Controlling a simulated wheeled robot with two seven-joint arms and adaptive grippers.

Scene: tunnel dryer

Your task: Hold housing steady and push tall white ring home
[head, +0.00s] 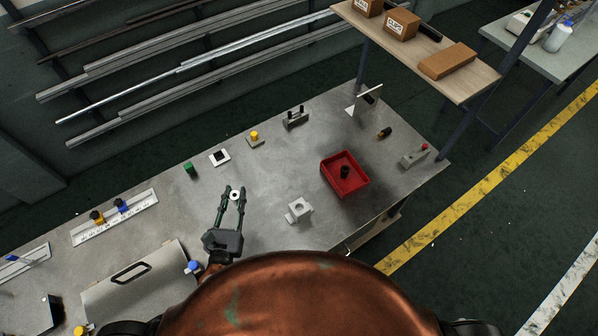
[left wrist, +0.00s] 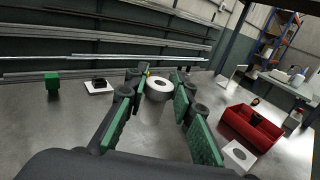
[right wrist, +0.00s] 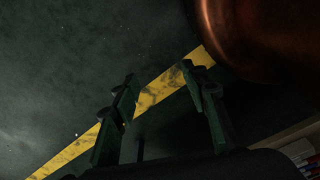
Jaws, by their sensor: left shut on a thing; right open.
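A red tray (head: 345,190) holding a black part stands right of the housing. The table around the housing is clear.

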